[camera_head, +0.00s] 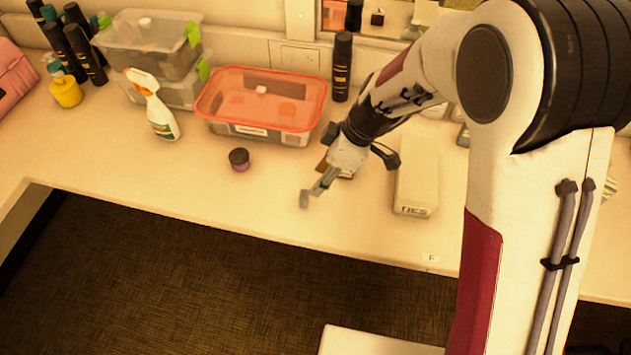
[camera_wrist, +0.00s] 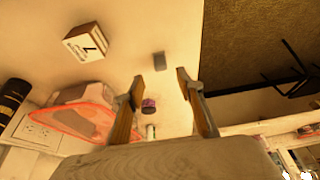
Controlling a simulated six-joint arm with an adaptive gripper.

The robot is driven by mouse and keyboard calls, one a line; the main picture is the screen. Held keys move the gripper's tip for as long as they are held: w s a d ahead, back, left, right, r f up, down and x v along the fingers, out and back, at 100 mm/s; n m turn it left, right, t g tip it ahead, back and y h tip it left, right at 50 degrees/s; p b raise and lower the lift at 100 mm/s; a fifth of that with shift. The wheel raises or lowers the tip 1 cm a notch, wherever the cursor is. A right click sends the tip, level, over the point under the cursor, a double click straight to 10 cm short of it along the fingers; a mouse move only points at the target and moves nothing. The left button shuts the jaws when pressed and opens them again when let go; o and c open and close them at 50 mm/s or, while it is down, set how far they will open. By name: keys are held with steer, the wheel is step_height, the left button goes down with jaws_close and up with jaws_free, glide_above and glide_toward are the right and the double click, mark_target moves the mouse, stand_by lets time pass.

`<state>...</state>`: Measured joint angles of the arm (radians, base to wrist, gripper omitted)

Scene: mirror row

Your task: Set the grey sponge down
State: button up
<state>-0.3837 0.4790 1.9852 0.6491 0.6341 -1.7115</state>
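The small grey sponge (camera_head: 304,199) lies on the light table near its front edge, beside my gripper's fingertips in the head view. In the wrist view the grey sponge (camera_wrist: 159,61) shows as a small block past the tips, between their lines and touching neither finger. My gripper (camera_head: 318,188) is low over the table. In the wrist view my gripper (camera_wrist: 159,80) has its two fingers spread with a clear gap and nothing between them. The exact height of the tips above the table is hard to tell.
A purple jar with a dark lid (camera_head: 239,160), a spray bottle (camera_head: 157,110) and a red-lidded bin (camera_head: 262,100) stand to the left and behind. A long white box (camera_head: 416,185) lies right. A small marked box (camera_wrist: 87,43) shows in the wrist view.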

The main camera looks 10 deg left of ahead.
steer(key=shift+v, duration=1.05)
steer(key=s+d+r+m+t+h, duration=0.1)
steer(key=s+d+r+m, duration=0.25)
steer(key=d+r, duration=0.35)
steer(key=s+d+r+m+t, duration=0.2)
steer(key=s+d+r+m, duration=0.15)
steer(key=d+r, duration=0.3)
steer(key=s+d+r+m+t+h, duration=0.2)
steer(key=s+d+r+m, duration=0.3)
steer(key=s+d+m, duration=0.6)
steer(key=shift+s+d+r+t+h, duration=0.25)
steer(key=shift+s+d+t+h, duration=0.05)
steer(key=shift+s+d+h, duration=0.6)
steer(key=shift+d, duration=0.1)
stand_by(0.4)
